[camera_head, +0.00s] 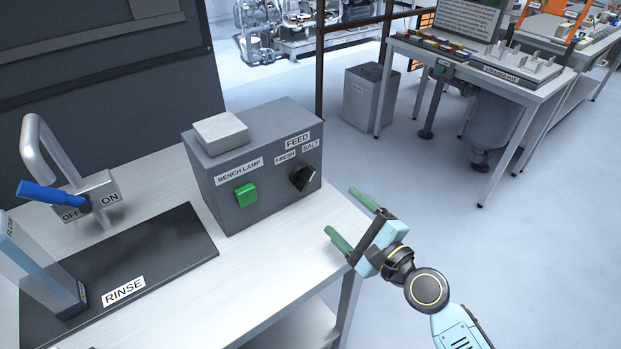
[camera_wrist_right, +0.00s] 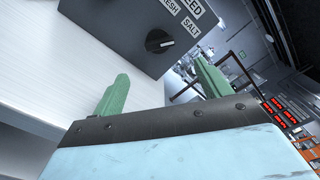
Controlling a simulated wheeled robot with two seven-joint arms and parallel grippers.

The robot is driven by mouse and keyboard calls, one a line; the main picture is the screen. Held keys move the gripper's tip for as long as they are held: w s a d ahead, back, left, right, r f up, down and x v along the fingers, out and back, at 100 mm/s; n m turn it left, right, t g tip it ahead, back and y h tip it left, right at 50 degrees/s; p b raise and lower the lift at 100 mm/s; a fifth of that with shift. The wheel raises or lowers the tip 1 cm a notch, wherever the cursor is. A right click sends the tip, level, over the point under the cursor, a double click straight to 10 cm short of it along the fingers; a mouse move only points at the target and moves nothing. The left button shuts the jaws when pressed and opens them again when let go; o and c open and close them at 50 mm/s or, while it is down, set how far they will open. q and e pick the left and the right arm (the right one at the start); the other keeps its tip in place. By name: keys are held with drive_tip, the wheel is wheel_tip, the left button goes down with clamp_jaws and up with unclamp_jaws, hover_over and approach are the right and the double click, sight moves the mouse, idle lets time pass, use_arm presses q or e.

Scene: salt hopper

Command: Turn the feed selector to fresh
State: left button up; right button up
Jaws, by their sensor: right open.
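The feed selector is a black knob (camera_head: 303,178) on the front of a dark grey box (camera_head: 228,190), under the FEED label with FRESH at left and SALT at right. Its white mark appears to point right, towards the SALT side. The knob also shows in the right wrist view (camera_wrist_right: 158,41), ahead of the fingers. My right gripper (camera_head: 340,211) is open and empty, in front and to the right of the knob, apart from it. In the right wrist view its two green fingers (camera_wrist_right: 161,69) are spread, with the knob beyond the gap. My left gripper is out of view.
A dark RINSE mat (camera_head: 170,255), a tap with a blue lever (camera_head: 50,194) and a FLOW column (camera_head: 35,265) stand left. The white bench (camera_head: 275,245) is bare before the box.

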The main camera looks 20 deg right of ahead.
approach(309, 182)
drive_tip(key=x, duration=0.3)
drive_tip(key=shift+a+r, duration=0.1)
drive_tip(key=x, duration=0.4)
drive_tip(key=shift+w+a, duration=0.15)
drive_tip(key=shift+w, duration=0.5)
drive_tip(key=shift+c, duration=0.3)
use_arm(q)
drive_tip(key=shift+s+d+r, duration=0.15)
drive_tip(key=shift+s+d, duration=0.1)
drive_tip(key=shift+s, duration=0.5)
use_arm(e)
drive_tip(key=c, duration=0.9)
